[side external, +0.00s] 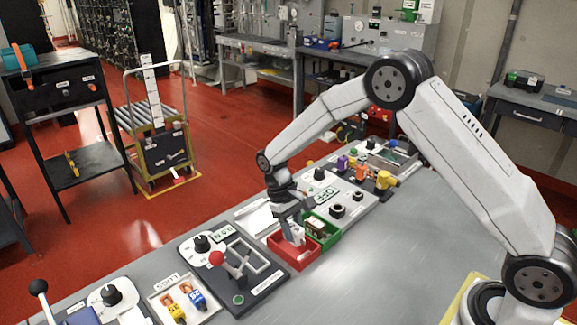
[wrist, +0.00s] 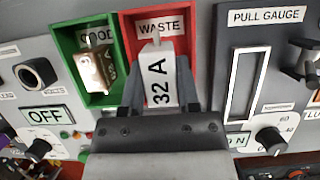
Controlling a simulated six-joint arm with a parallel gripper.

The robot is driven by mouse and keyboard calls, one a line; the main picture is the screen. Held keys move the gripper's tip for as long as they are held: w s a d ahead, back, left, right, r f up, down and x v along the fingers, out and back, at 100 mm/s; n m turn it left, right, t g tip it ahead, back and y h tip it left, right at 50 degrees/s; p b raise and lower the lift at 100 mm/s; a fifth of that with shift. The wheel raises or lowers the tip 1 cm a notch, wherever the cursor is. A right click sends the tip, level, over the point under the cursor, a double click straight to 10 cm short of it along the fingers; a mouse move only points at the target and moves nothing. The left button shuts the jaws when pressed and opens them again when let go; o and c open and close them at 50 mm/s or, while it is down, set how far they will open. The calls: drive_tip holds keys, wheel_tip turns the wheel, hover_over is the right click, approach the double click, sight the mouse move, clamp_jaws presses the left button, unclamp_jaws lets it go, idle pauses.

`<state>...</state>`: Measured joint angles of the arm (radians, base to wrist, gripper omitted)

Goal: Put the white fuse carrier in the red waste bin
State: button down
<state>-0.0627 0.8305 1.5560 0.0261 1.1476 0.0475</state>
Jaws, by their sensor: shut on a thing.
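The white fuse carrier (wrist: 158,72), marked "32 A", is between the two fingers of my gripper (wrist: 158,92). It shows in the side view (side external: 296,234) as a small white block under my gripper (side external: 291,222). The red waste bin (wrist: 128,42), labelled "WASTE", lies behind the carrier in the wrist view. In the side view my gripper is over the red bin (side external: 301,262), with the carrier at or just above its opening. I cannot tell whether the carrier touches the bin floor. The fingers hide part of the bin.
A green bin (wrist: 64,50) labelled "GOOD" stands right beside the red one and holds a tan carrier (wrist: 93,70). On the red bin's other side is a pull gauge panel (wrist: 231,70). A red-knobbed lever (side external: 217,258) stands up nearby on the bench.

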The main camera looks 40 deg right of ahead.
drive_tip(key=shift+f, duration=1.65)
drive_tip(key=shift+f, duration=0.2)
drive_tip(key=shift+c, duration=1.2)
unclamp_jaws()
drive_tip(key=shift+v, duration=3.9)
drive_tip(key=shift+s, duration=0.15)
